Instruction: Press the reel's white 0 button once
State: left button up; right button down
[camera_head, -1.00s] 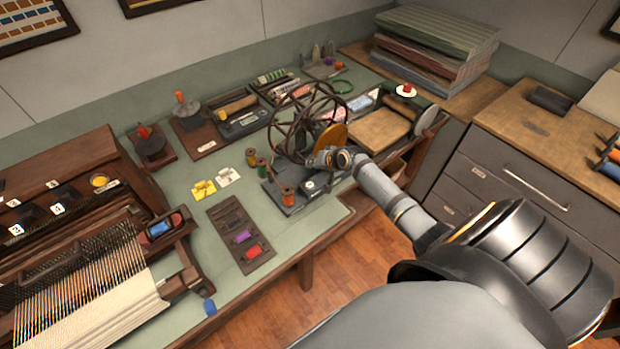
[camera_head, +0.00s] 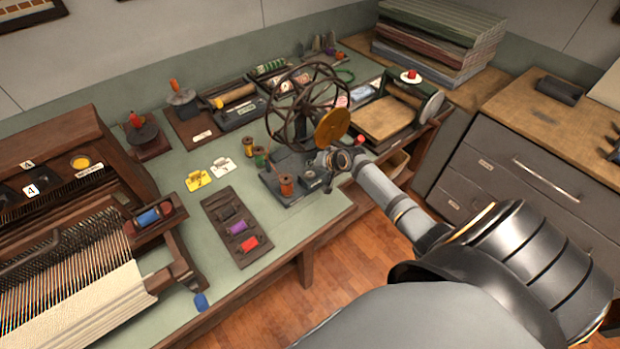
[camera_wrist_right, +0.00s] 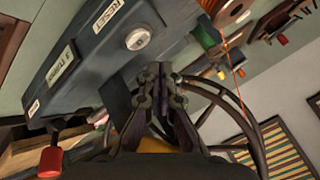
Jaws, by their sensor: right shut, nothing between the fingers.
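The reel's dark spoked wheel (camera_head: 305,100) stands on a dark grey base on the green table. The wrist view shows the base (camera_wrist_right: 85,60) close up, with one round white button (camera_wrist_right: 138,39) beside a RESET label (camera_wrist_right: 108,14). The digit on the button is too small to read. My right gripper (camera_wrist_right: 160,72) is shut and empty, its tips close to the button and apart from it in that picture; I cannot tell the exact gap. In the head view this gripper (camera_head: 327,184) is at the base's right end. My left gripper is not in view.
An orange spool (camera_head: 286,186) stands on the base near the gripper. A brass disc (camera_head: 331,128) and a red knob (camera_head: 360,140) are close by. A dark tray (camera_head: 238,228) of coloured pieces lies left of the base. A loom (camera_head: 75,260) fills the left.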

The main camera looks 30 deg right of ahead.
aim_at(312, 175)
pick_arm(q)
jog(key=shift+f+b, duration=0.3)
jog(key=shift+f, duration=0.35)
pick_arm(e)
jog(key=shift+f, duration=0.85)
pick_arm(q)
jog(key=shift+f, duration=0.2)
pick_arm(e)
jog(key=shift+f, duration=0.4)
pick_arm(q)
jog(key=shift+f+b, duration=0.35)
jog(key=shift+b, duration=0.25)
pick_arm(e)
jog(key=shift+f, duration=0.5)
pick_arm(q)
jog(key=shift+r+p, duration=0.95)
jog(key=shift+p, duration=0.05)
pick_arm(e)
jog(key=shift+r, duration=0.9)
notch_tip(312, 175, up, 5)
jog(key=p, duration=0.5)
jog(key=shift+r, duration=0.1)
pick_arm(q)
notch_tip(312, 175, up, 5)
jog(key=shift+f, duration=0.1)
